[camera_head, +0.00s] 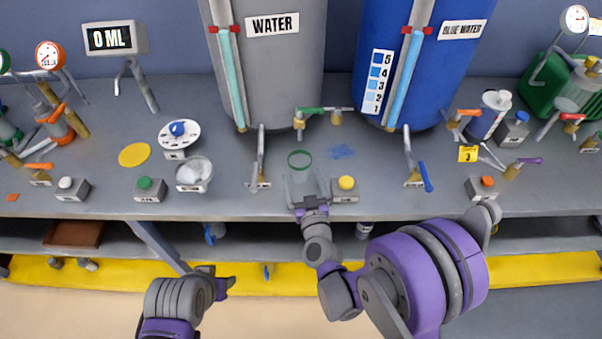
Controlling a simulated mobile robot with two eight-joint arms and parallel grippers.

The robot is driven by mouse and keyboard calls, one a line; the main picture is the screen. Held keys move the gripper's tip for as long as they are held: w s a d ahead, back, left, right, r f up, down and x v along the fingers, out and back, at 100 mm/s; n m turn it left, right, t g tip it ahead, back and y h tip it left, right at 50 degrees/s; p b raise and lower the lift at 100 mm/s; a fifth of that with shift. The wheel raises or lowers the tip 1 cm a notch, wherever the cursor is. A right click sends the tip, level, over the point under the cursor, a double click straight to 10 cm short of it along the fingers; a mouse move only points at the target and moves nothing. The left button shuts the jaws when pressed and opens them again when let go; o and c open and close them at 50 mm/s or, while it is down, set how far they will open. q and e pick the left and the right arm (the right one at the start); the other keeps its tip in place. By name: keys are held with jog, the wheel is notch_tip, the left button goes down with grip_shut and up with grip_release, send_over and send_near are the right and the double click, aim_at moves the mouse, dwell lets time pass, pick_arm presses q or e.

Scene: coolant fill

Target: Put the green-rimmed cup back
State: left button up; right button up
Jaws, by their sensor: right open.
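The green-rimmed cup (300,161) stands upright on the grey bench, below the tap between the two tanks. Its body looks clear, and I cannot tell whether it holds liquid. My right gripper (304,179) is open at the near side of the cup, its fingers pointing toward it. The fingertips are close to the cup's lower part; whether they touch it is unclear. My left gripper (224,286) is low in front of the bench, away from the cup, and its jaws are not clear.
The grey WATER tank (275,80) and blue BLUE WATER tank (437,75) stand behind. A yellow button box (345,188) is just right of my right gripper. A lever post (259,160) is left of the cup. A yellow disc (134,155) and a white bowl (195,171) are farther left.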

jog(key=v, duration=0.5)
jog(key=r+b+v, duration=0.1)
jog(key=v, duration=0.2)
jog(key=shift+s+d, duration=0.2)
jog(key=shift+s, duration=0.05)
jog(key=shift+r, duration=0.1)
